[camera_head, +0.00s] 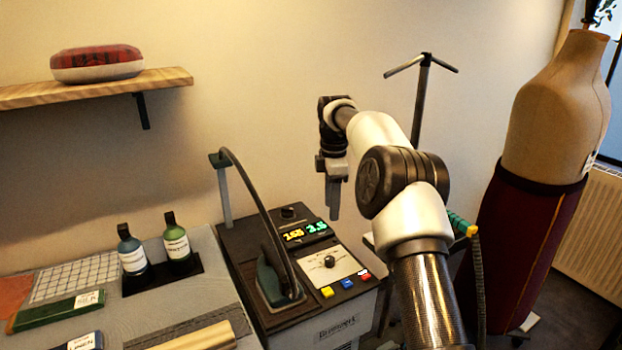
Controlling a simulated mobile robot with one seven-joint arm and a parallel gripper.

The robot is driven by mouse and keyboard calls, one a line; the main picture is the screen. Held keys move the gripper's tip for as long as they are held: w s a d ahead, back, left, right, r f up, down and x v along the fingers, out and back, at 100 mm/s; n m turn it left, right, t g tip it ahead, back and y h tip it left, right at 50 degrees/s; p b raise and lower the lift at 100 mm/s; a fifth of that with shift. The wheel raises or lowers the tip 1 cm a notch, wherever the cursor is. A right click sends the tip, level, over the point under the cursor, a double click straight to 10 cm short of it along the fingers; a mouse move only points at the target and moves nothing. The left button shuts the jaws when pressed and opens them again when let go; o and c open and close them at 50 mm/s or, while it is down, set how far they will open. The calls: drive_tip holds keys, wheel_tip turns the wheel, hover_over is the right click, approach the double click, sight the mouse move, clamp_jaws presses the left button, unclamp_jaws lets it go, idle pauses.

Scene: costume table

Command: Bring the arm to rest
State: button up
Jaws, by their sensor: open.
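My gripper (334,200) hangs at the end of my arm, fingers pointing down, in the middle of the head view. It is open and nothing shows between its fingers. It appears in front of the wall, over the right rear part of the steam station (300,265) with its lit display. I cannot tell how high it is above the station. My arm rises from the lower right, bends at the elbow and reaches away to the wrist. The arm hides part of the area behind it.
An iron (277,277) with an arched hose stands on the station. Two bottles (132,251) (177,243) stand in a black holder on the grey table (205,290). A wall shelf (95,91) holds a red-topped case (97,63). A dress form (557,110) and a T-topped stand (422,95) are at right.

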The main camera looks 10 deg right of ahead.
drive_tip(key=s+a+r+m+t+p, duration=0.1)
drive_tip(key=s+r+m+t+p, duration=0.15)
drive_tip(key=s+r+m, duration=1.1)
drive_tip(key=s+r+m+t+p, duration=0.1)
drive_tip(key=s+m, duration=0.1)
drive_tip(key=s, duration=1.2)
drive_tip(key=s+d+r+m+t+p, duration=0.1)
drive_tip(key=s+m+p, duration=0.1)
drive_tip(key=s, duration=1.2)
drive_tip(key=shift+s+d+r+m+t, duration=0.15)
drive_tip(key=shift+s+r+m+t, duration=0.2)
drive_tip(key=shift+r+m, duration=0.1)
